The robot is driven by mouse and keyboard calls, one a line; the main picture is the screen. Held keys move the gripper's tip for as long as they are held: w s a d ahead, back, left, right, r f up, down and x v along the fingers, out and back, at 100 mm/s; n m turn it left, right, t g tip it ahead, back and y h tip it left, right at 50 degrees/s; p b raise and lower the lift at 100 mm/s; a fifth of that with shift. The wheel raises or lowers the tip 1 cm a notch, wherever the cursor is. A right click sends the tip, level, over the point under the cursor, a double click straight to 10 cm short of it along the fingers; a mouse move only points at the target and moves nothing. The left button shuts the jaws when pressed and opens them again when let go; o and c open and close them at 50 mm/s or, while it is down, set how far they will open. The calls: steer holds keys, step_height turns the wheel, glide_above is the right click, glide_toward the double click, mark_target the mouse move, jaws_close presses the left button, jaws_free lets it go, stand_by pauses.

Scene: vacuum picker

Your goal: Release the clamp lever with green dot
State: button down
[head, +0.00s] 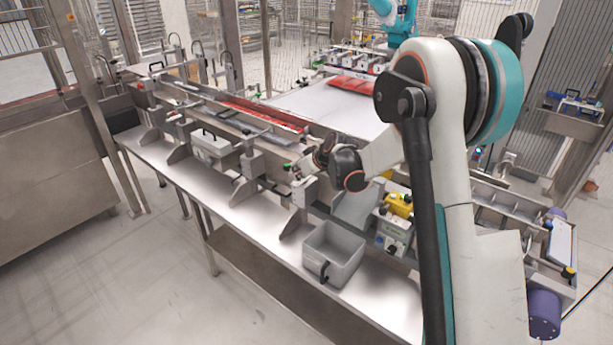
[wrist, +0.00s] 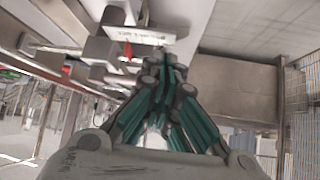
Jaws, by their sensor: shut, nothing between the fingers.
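My gripper (wrist: 165,68) is shut and empty in the wrist view, with its teal fingers drawn together. A small red part (wrist: 128,50) and a white labelled block (wrist: 140,34) lie just beyond and left of the fingertips; contact cannot be told. In the head view my gripper (head: 298,170) is small and partly hidden by my wrist, at the front rail of the bench. A green dot on a lever cannot be made out clearly.
A grey bin (head: 334,253) sits on the metal bench shelf (head: 235,205), below and right of my gripper. A yellow part (head: 399,205) is right of it. A red strip (head: 265,113) and red packages (head: 350,87) lie farther back. The floor at lower left is clear.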

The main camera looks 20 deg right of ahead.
steer(key=shift+w+a+f, duration=0.15)
steer(key=shift+w+a, duration=0.1)
steer(key=shift+w, duration=0.3)
steer(key=shift+w+a+m+h, duration=0.15)
steer(key=shift+a+m+h, duration=0.15)
steer(key=shift+a+m, duration=0.1)
